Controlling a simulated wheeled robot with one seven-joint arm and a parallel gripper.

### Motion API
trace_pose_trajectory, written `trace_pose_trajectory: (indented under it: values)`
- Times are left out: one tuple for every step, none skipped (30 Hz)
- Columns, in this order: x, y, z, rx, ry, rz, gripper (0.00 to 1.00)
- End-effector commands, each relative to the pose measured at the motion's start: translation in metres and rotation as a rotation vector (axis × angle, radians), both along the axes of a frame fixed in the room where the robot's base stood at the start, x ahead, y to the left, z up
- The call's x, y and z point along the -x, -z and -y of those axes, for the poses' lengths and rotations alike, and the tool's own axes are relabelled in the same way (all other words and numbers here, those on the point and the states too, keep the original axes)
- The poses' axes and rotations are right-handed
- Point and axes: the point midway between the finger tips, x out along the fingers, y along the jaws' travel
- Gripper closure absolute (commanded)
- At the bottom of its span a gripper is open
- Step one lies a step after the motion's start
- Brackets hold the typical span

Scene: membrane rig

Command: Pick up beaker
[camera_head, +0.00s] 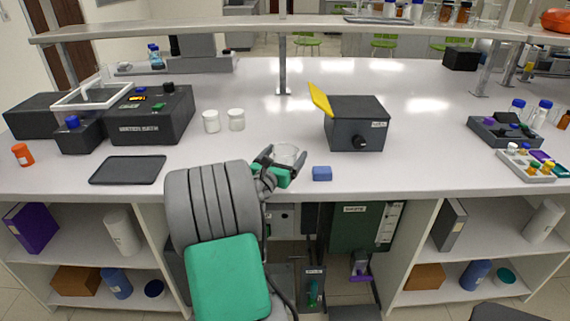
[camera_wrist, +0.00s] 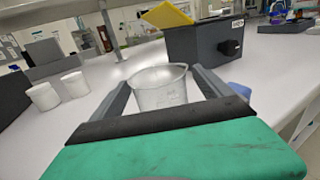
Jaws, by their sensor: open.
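A clear glass beaker (camera_head: 288,154) stands upright on the white bench near its front edge. In the wrist view the beaker (camera_wrist: 161,88) sits between the two dark fingers of my gripper (camera_wrist: 163,86). My gripper (camera_head: 280,158) is open around the beaker in the head view. A gap shows between the beaker and the left finger; on the right the finger is close to the rim, and I cannot tell if it touches. The beaker's lower part is hidden by my gripper's body.
A blue block (camera_head: 321,174) lies just right of my gripper. A dark box with a yellow lid (camera_head: 357,124) stands behind it to the right. Two white jars (camera_head: 236,120) and a dark flat tray (camera_head: 128,170) are to the left. A shelf (camera_head: 300,31) spans the back.

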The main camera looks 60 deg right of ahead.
Motion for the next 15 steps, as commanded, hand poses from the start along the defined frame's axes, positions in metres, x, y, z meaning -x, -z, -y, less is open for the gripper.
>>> trace_pose_trajectory:
  values:
    - [0.0000,-0.0006,0.0012,0.001,0.000,0.000,0.11]
    - [-0.0002,-0.0006,0.0011,0.001,0.000,0.000,0.11]
    - [-0.0004,-0.0005,0.0009,0.001,0.000,0.000,0.11]
    - [-0.0004,-0.0005,0.0008,0.001,-0.001,0.001,0.11]
    - [-0.0004,-0.0005,0.0007,0.001,-0.001,0.001,0.11]
    - [-0.0004,-0.0005,0.0006,0.001,-0.001,0.001,0.12]
    - [-0.0005,-0.0005,0.0005,0.000,-0.001,0.001,0.15]
    - [-0.0005,-0.0004,0.0005,0.000,-0.001,0.001,0.17]
    - [-0.0005,-0.0004,0.0004,0.000,-0.001,0.001,0.20]
    - [-0.0006,-0.0004,0.0004,0.000,-0.001,0.001,0.23]
    - [-0.0006,-0.0004,0.0004,0.000,-0.001,0.001,0.25]
    - [-0.0006,-0.0004,0.0003,0.000,-0.001,0.001,0.29]
    - [-0.0006,-0.0004,0.0003,0.000,-0.001,0.001,0.31]
    - [-0.0006,-0.0004,0.0003,0.000,-0.001,0.001,0.34]
    - [-0.0007,-0.0004,0.0002,0.000,-0.001,0.002,0.37]
